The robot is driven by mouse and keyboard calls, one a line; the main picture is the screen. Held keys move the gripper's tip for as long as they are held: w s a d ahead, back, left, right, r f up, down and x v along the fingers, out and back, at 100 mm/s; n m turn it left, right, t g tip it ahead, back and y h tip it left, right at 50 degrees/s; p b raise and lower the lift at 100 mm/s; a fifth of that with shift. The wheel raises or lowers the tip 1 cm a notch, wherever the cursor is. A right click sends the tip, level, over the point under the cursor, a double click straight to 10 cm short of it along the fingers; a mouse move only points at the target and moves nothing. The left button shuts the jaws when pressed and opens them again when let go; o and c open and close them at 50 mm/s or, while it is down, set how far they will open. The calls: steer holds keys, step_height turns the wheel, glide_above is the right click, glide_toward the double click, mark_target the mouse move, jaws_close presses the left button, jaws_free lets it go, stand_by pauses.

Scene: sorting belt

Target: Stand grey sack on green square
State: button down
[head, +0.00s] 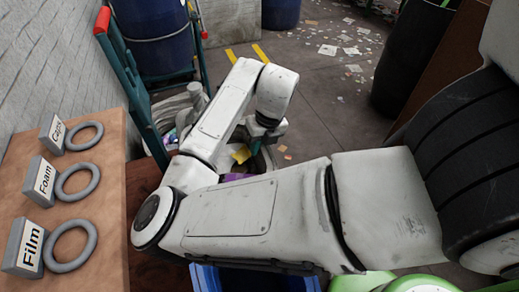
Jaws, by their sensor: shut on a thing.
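My gripper (262,136) points down behind my bent forearm, above the middle of the picture. It is shut at the rim of a grey, open-topped sack (267,158); the fingertips are small and hard to make out. Yellow (241,154) and purple (238,177) scraps show at the sack's mouth. My arm hides the front and base of the sack, so I cannot tell whether it stands on the floor or hangs. No green square can be made out.
A tan board (105,205) with grey rings and labels Caps, Foam and Film lies left. A green hand truck (130,75) carries a blue drum (155,40). A blue bin (250,280) is below my arm. A dark barrel (410,60) stands right; littered floor lies between.

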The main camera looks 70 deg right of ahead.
steer(key=shift+f, duration=1)
steer(key=c, duration=1)
jaws_free()
steer(key=r, duration=0.4)
steer(key=s+r, duration=0.1)
steer(key=r, duration=0.3)
steer(key=s+r, duration=0.1)
steer(key=r, duration=0.3)
steer(key=shift+s+d+p, duration=0.15)
steer(key=shift+d+p, duration=0.05)
steer(key=shift+p, duration=0.2)
